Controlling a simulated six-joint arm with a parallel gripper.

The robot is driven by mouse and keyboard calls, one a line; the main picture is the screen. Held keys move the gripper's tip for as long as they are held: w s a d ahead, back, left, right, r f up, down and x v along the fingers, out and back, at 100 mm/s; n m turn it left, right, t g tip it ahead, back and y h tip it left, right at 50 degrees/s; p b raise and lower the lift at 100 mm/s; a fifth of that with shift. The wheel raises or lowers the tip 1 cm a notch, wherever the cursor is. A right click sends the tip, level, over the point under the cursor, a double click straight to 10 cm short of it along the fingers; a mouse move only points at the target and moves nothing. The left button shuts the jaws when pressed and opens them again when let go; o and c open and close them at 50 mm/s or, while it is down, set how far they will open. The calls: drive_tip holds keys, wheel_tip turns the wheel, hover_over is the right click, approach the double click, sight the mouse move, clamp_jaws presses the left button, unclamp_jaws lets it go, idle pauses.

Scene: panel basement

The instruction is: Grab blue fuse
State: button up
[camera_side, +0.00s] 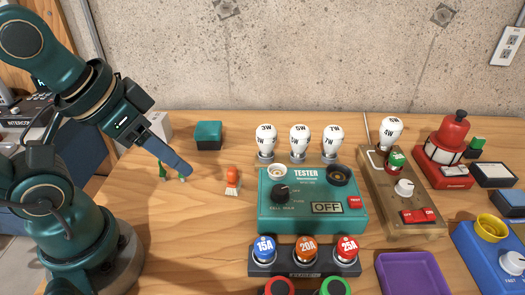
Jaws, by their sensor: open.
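The blue fuse (264,248), marked 15A, stands in the left place of a dark holder (305,272) at the front of the table. An orange 20A fuse (306,248) and a red 25A fuse (347,248) stand beside it in the same row. My gripper (184,170) is open, to the left and farther back, apart from the blue fuse. Its near finger hides the other one. A small green item (163,172) shows partly behind the finger.
A teal tester (312,227) reading OFF stands just behind the holder. Red and green round tops (280,287) are in front. A purple tray (383,262) is at right. The front left table is clear.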

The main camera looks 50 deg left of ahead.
drive_tip(key=o, duration=0.4)
